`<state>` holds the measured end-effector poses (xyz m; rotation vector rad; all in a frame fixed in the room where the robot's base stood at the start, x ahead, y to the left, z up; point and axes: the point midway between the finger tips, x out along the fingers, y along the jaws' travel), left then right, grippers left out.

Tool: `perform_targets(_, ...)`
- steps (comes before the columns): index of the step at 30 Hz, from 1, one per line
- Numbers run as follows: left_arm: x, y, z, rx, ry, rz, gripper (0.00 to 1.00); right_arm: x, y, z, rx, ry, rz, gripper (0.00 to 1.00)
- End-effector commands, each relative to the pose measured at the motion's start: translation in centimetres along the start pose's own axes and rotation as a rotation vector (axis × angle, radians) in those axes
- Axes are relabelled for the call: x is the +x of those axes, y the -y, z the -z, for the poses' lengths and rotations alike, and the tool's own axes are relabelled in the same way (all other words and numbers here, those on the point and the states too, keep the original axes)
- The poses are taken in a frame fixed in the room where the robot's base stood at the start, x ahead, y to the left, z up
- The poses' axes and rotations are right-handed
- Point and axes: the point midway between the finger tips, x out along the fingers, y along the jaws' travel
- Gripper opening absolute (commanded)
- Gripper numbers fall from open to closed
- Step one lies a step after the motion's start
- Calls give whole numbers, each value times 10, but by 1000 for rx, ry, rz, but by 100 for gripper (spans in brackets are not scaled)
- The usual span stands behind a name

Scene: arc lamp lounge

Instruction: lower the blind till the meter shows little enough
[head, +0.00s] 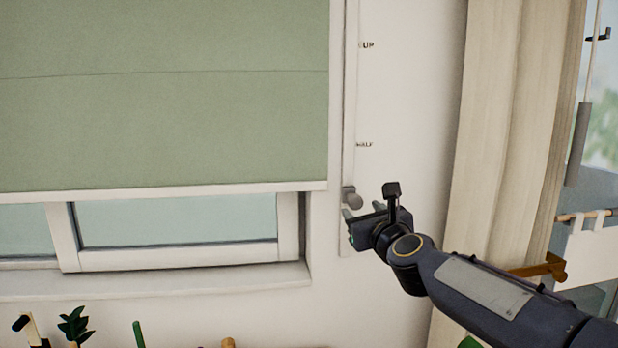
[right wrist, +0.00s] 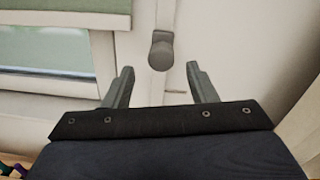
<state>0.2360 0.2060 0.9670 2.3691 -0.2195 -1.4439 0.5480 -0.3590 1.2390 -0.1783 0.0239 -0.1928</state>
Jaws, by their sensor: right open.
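The green blind (head: 170,110) covers most of the window, and its pale bottom bar (head: 160,194) hangs above the lower sash. A grey knob (head: 352,198) sits low on the vertical track (head: 350,90) right of the window, below the "HALF" mark (head: 364,145) and the "UP" mark (head: 367,45). My right gripper (head: 362,212) is open just below the knob. In the right wrist view the knob (right wrist: 161,52) lies ahead, between and beyond the open fingers (right wrist: 160,85), apart from them. My left gripper is not in view. No meter can be made out.
A beige curtain (head: 510,130) hangs right of the track, with a grey weight on a cord (head: 578,145) beside it. A brown bracket (head: 540,268) is near my right forearm. The window sill (head: 150,282) runs below, with plants and small objects (head: 75,325) underneath.

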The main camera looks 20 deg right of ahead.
Motion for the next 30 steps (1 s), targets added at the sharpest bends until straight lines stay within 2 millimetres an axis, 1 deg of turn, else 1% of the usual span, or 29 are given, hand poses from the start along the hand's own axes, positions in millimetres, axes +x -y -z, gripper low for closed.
perform_targets(1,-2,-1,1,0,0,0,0,4,3,-3,20,2,10,52)
perform_targets(4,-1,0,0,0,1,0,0,14,3,-1,29,2,13,52)
perform_targets(12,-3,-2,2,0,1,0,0,57,3,-1,25,1,11,52)
perform_targets(16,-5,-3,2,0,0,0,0,72,3,-1,24,2,10,52)
perform_targets(21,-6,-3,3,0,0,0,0,79,3,-1,24,3,10,52)
perform_targets(27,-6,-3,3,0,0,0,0,79,3,-1,23,3,10,52)
perform_targets(29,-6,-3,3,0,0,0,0,79,3,-1,23,3,10,45)
perform_targets(30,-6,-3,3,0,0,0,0,79,3,-1,23,3,9,40)
